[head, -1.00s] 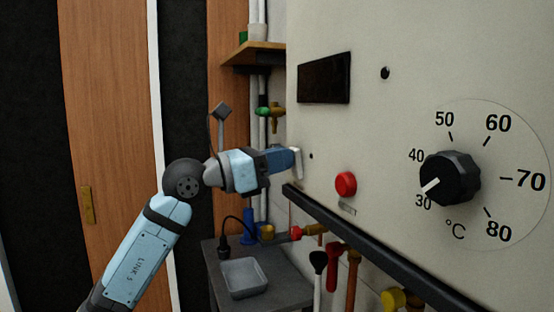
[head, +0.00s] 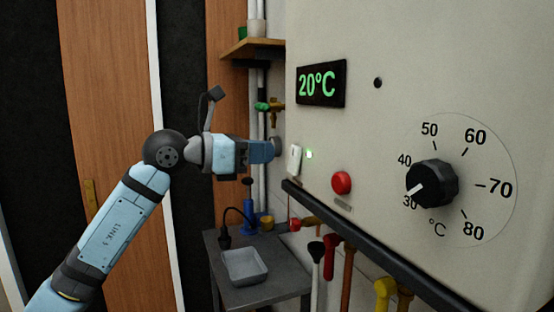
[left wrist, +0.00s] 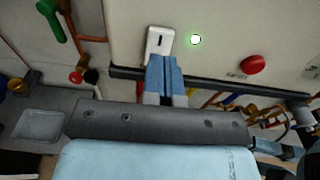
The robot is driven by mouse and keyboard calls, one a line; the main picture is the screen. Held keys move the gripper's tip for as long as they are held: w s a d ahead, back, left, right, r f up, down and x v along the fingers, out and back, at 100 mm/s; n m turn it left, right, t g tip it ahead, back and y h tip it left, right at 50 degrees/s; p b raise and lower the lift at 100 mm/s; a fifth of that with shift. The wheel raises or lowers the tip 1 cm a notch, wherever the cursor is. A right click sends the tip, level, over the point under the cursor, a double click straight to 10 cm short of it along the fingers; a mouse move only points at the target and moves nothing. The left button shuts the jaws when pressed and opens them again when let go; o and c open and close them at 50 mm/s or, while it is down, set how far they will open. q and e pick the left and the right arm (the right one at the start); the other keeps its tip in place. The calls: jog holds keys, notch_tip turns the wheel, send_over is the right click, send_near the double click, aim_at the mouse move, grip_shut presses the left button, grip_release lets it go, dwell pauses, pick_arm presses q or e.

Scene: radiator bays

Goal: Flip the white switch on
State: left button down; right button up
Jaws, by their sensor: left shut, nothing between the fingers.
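The white switch (head: 294,160) sits on the left part of the cream boiler panel. It also shows in the left wrist view (left wrist: 159,42), with a dark mark on its face. A small green-white light (head: 309,154) glows just right of it, and the display (head: 321,83) reads 20°C in green. My left gripper (head: 277,148) is beside the switch on its left. In the left wrist view its fingers (left wrist: 163,62) are together and empty, just below the switch; whether they touch it I cannot tell.
A red button (head: 341,183) and a black temperature dial (head: 432,184) pointing near 30 are on the panel. A dark rail (head: 380,243) runs along its lower edge. Below are pipes, valves and a grey table with a tray (head: 244,266). A shelf (head: 252,49) is behind.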

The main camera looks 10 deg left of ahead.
pick_arm(q)
jog(key=b+v, duration=0.1)
jog(key=v, duration=0.9)
jog(key=shift+b, duration=0.35)
pick_arm(e)
jog(key=shift+a+f, duration=0.3)
jog(key=shift+f, duration=0.4)
